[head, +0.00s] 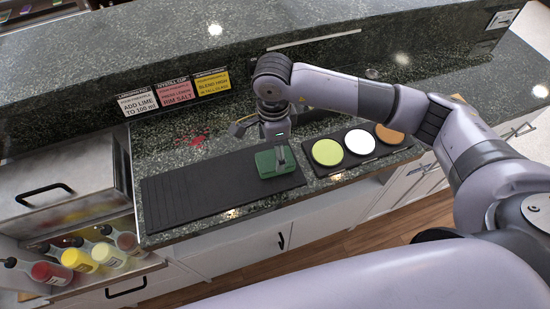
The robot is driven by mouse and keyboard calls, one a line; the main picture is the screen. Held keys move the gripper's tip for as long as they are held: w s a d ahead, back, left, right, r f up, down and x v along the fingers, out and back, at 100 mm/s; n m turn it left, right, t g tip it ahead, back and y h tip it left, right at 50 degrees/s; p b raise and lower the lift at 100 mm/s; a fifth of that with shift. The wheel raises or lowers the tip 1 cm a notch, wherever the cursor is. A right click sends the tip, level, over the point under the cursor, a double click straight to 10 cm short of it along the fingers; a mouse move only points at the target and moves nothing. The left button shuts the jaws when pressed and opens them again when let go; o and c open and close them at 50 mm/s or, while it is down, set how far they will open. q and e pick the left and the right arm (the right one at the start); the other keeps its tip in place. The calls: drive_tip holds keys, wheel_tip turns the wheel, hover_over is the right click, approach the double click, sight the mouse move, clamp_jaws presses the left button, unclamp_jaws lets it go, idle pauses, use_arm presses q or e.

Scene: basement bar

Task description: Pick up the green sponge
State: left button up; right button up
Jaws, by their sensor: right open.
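The green sponge (266,164) lies on the right end of a long black ribbed mat (200,190) on the dark granite counter. My right gripper (262,145) is above and at the sponge, pointing down, with its fingers around the sponge's upper area. One dark finger shows in front of the sponge's right part. Whether the fingers touch the sponge cannot be told. The gripper is open. My left gripper is not in the picture.
A black tray (365,160) with green, white and orange round dishes stands right of the mat. A red spill (193,139) lies behind the mat. Signs (171,93) hang on the raised ledge.

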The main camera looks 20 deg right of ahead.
sight(275, 159)
drive_tip(key=f, duration=0.1)
drive_tip(key=f+p, duration=0.1)
drive_tip(key=f, duration=0.1)
drive_tip(key=f+p, duration=0.1)
drive_tip(key=shift+d+f, duration=0.2)
drive_tip(key=shift+d, duration=0.05)
drive_tip(key=shift+f, duration=0.25)
drive_tip(key=shift+c, duration=0.5)
drive_tip(key=c, duration=0.7)
drive_tip(key=shift+r, duration=0.1)
wheel_tip(275, 159, up, 20)
drive_tip(key=b, duration=0.5)
